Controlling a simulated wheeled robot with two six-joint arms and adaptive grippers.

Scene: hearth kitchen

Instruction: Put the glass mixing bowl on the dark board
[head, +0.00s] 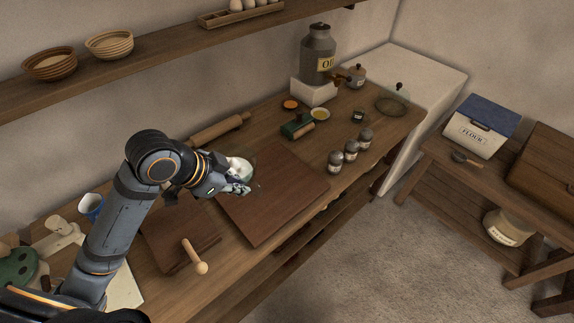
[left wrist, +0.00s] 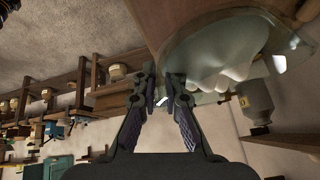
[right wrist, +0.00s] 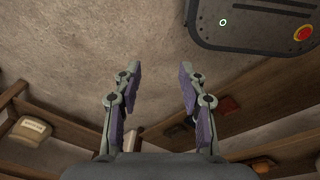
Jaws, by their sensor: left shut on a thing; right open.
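The glass mixing bowl (head: 247,170) is clear with white contents, partly hidden by my left gripper in the head view. My left gripper (head: 243,189) is shut on the bowl's rim. In the left wrist view the bowl (left wrist: 262,85) fills the upper right, tilted in the picture. The bowl appears over the far left part of the large dark board (head: 285,205). I cannot tell whether it touches the board. My right gripper (right wrist: 160,70) is open and empty in the right wrist view, above bare floor, and does not show in the head view.
A smaller board (head: 170,240) with a wooden handled tool (head: 195,257) lies left of the large board. A rolling pin (head: 218,130) lies behind. Several shakers (head: 350,150) stand beyond the board's right side. A blue cup (head: 91,207) stands at left. Most of the large board is bare.

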